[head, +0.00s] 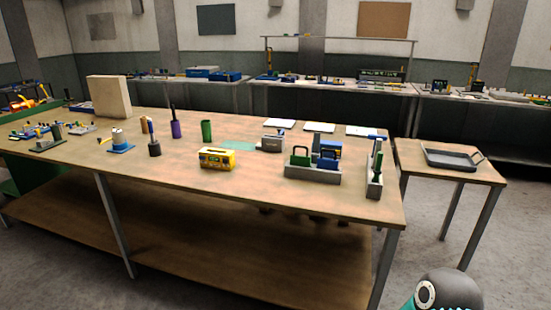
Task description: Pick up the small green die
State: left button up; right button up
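I cannot make out for sure which thing is the small green die. A green upright cylinder (207,130) stands near the middle of the long wooden table. A green piece (300,156) stands in a grey holder (311,174) at the table's right part, beside blue pieces (328,163). A slim grey holder (374,172) with a green piece in it (378,158) stands to the right of that. Neither of my grippers shows; only a dark rounded part of my arm is at the bottom right.
The long wooden table (270,205) has a clear front strip. A yellow box (217,158), a purple cylinder (176,129) and a beige block (109,96) stand on it. A side table (440,166) with a grey tray (452,158) is at the right, across a gap.

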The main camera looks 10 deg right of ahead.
aim_at(295, 160)
jog(key=u, duration=0.15)
jog(key=i, duration=1.35)
jog(key=z, duration=0.5)
